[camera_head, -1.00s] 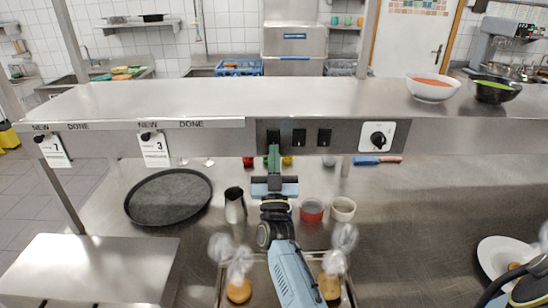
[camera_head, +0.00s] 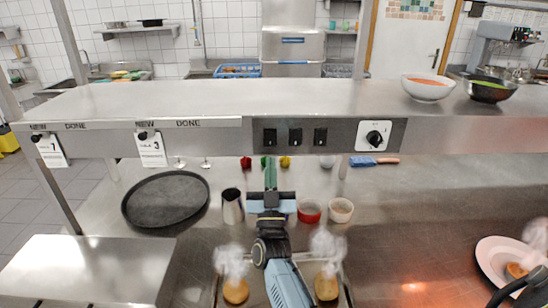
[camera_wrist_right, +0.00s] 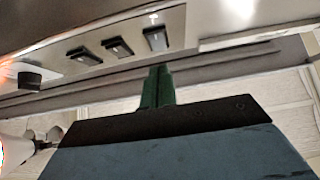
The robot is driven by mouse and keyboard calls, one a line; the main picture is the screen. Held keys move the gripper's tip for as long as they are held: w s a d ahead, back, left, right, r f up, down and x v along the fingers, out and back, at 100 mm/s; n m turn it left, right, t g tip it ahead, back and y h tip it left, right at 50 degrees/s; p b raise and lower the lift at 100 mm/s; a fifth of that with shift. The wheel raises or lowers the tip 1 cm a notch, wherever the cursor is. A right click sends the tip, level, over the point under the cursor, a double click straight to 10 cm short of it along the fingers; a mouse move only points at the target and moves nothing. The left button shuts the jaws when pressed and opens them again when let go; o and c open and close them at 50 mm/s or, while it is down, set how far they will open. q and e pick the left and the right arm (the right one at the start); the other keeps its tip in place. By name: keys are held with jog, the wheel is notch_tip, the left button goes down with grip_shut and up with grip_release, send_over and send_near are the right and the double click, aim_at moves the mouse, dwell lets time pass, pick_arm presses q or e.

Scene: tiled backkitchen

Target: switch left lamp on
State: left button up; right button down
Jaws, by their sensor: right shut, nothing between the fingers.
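Three dark rocker switches sit in a row on the front panel of the steel shelf: the left switch (camera_head: 270,138), the middle switch (camera_head: 295,137) and the right switch (camera_head: 320,137). In the right wrist view the left switch (camera_wrist_right: 155,39) is nearest my fingers. My right gripper (camera_head: 270,161) has green fingers, shut and empty, just below the left switch and apart from it; the fingers also show in the right wrist view (camera_wrist_right: 157,72). A reddish glow (camera_head: 415,287) lies on the counter at the right. The lamps themselves are hidden. My left gripper is not in view.
Two bowls stand on the shelf (camera_head: 230,95) at right. Under it are a black round tray (camera_head: 166,199), a metal jug (camera_head: 232,207), a red cup (camera_head: 309,211), a white cup (camera_head: 340,210) and a plate (camera_head: 493,252).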

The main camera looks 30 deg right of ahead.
jog(key=s+a+f+b, duration=0.2)
jog(key=s+f, duration=0.2)
jog(key=f, duration=0.3)
jog(key=shift+s+a+f+b, duration=0.15)
jog(key=shift+s+a+b, duration=0.05)
jog(key=shift+a+b, duration=0.15)
